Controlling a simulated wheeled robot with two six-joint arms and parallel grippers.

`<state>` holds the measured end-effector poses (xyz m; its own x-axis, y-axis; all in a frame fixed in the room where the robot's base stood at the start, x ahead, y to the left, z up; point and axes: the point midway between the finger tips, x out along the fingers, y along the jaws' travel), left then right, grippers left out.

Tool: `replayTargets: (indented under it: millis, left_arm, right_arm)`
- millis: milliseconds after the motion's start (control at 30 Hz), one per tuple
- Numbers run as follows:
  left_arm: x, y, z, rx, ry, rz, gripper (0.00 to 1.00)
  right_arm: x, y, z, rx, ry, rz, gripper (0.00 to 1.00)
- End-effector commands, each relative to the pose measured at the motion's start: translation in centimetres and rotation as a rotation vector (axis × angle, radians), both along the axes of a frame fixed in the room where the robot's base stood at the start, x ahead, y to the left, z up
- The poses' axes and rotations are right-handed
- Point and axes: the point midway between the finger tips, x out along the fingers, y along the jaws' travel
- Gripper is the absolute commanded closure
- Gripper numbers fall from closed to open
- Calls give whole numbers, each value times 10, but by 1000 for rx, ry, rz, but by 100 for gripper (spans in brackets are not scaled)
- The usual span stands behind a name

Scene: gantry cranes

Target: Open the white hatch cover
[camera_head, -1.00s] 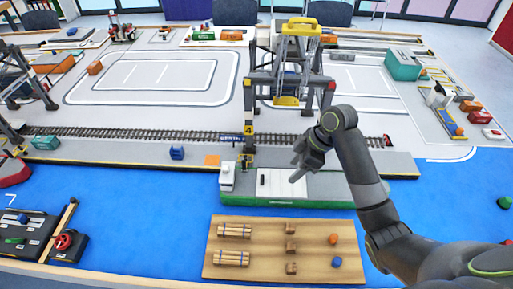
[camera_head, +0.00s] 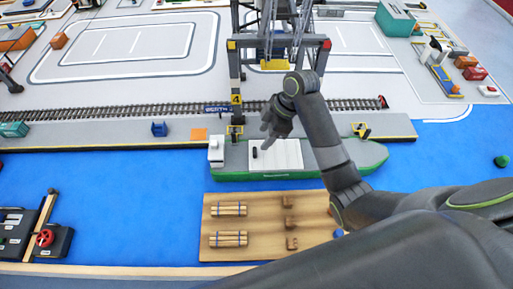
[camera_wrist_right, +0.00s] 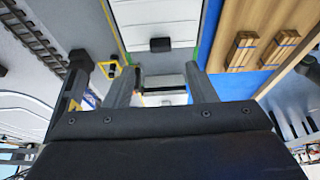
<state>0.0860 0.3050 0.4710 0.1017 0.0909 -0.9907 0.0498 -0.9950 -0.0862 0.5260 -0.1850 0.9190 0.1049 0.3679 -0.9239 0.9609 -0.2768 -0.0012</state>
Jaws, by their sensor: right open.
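The white hatch cover (camera_head: 282,156) lies flat on the deck of the green-hulled ship (camera_head: 320,163), moored along the quay. A small black handle (camera_head: 254,153) stands near its left end, by the ship's white cabin (camera_head: 215,150). My right gripper (camera_head: 268,129) is open and empty, just above and slightly right of the handle in the head view. In the right wrist view, the open fingers (camera_wrist_right: 163,68) point toward the cover (camera_wrist_right: 160,18), with the black handle (camera_wrist_right: 160,45) just ahead of the gap between them. My left gripper is not in view.
The yellow-fitted gantry crane (camera_head: 325,80) stands on the quay close behind my right arm. A wooden board (camera_head: 265,226) with log bundles and small blocks lies in front of the ship. A yellow bollard-like fitting (camera_head: 361,130) stands on the quay edge.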

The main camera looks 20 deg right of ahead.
Motion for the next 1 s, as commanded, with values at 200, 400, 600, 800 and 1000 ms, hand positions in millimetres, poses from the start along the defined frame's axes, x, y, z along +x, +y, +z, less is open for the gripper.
replayTargets:
  millis: [200, 400, 600, 800, 1000]
  left_arm:
    - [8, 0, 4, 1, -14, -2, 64]
    - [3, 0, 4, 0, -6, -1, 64]
    - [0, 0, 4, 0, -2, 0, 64]
    - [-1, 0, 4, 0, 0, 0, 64]
    - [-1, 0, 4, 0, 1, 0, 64]
  right_arm:
    - [3, 17, -41, 1, 5, 1, 49]
    - [6, 25, -63, 1, 2, 1, 49]
    - [7, 27, -69, -1, 1, 0, 49]
    - [7, 27, -69, -1, 0, 1, 50]
    - [7, 27, -69, -1, 0, 1, 77]
